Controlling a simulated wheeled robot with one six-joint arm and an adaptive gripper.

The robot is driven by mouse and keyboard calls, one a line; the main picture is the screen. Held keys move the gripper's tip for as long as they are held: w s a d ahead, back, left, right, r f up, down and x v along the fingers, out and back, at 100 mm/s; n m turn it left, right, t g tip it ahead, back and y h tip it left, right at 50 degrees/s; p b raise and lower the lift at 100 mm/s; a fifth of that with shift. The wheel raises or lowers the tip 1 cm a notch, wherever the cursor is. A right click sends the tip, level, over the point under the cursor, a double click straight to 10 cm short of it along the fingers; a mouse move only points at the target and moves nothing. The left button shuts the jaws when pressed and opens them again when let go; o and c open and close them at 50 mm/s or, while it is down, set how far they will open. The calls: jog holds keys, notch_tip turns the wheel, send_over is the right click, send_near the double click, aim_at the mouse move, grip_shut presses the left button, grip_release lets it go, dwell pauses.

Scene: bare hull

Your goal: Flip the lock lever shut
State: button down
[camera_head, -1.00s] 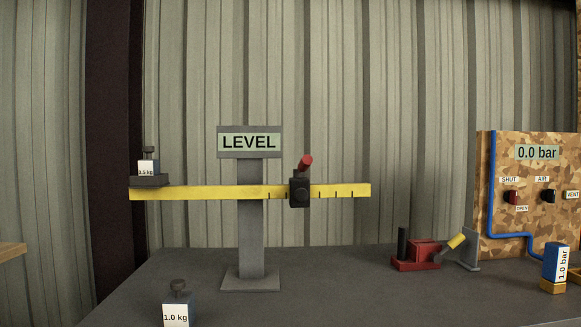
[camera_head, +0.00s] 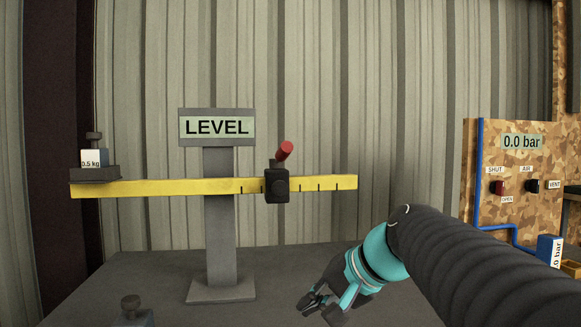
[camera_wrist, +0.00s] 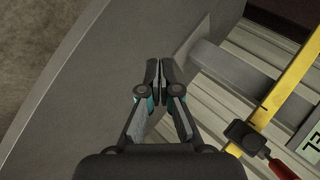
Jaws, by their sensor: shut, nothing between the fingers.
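The lock lever (camera_head: 284,151) has a red handle. It sticks up and leans right from the dark sliding block (camera_head: 277,186) on the yellow beam (camera_head: 140,188). In the wrist view the lever (camera_wrist: 283,171) is at the bottom right edge, partly cut off, beside the block (camera_wrist: 243,134). My gripper (camera_head: 312,304) is low in front of the stand, below and a little right of the block, apart from the lever. In the wrist view my gripper (camera_wrist: 160,68) has its fingers together with nothing between them.
A grey post (camera_head: 220,230) with a LEVEL sign (camera_head: 216,127) carries the beam. A 0.5 kg weight (camera_head: 93,158) sits on the beam's left end. Another weight (camera_head: 132,310) stands at front left. My arm covers the right bench.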

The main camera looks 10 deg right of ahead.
aim_at(282, 153)
jog(key=w+d+r+m+t+y+b, duration=0.1)
jog(key=w+d+r+m+t+y, duration=0.2)
jog(key=w+d+r, duration=0.65)
jog(key=w+d+r+t+y+b, duration=0.1)
jog(key=w+d+r+t+y, duration=0.35)
jog(key=r, duration=0.75)
jog(key=w+a+r+g+p, duration=0.1)
jog(key=w+a+r, duration=0.1)
jog(key=w+a, duration=0.6)
jog(key=shift+a+y, duration=0.35)
jog(key=shift+a, duration=1.05)
jog(key=shift+g, duration=0.25)
